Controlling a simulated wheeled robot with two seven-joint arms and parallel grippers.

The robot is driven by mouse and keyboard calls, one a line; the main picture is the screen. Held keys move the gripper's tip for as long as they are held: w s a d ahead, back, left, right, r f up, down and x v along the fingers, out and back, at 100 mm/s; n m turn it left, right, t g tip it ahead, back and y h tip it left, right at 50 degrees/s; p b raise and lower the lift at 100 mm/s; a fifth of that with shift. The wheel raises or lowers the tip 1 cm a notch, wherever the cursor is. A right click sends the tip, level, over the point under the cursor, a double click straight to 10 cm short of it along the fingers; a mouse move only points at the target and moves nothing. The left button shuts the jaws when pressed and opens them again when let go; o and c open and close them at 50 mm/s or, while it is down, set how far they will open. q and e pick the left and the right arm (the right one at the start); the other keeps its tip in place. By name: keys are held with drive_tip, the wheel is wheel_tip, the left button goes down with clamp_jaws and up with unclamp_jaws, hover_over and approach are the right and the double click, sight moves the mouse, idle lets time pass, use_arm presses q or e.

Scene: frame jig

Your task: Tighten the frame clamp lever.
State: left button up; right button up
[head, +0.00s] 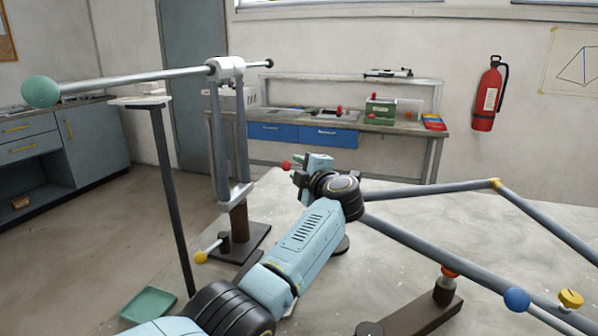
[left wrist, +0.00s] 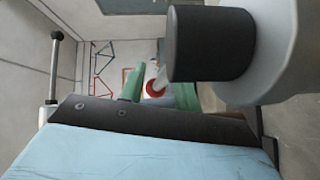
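A lever with a red knob (head: 287,165) stands at my left gripper (head: 306,166), above the far side of the pale table. In the left wrist view the red knob (left wrist: 155,90) appears between the green fingers of my left gripper (left wrist: 157,92), with a pale rod above it. The fingers stand apart with the knob filling most of the gap. Whether they touch it cannot be told. The clamp under the knob is hidden by my gripper and wrist. My right gripper is not in view.
A long bar with a teal ball (head: 41,91) spans the upper left on a post. A yellow-knobbed lever (head: 201,257) is below it.

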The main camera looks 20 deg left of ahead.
use_arm(q)
clamp_jaws()
idle(0.5)
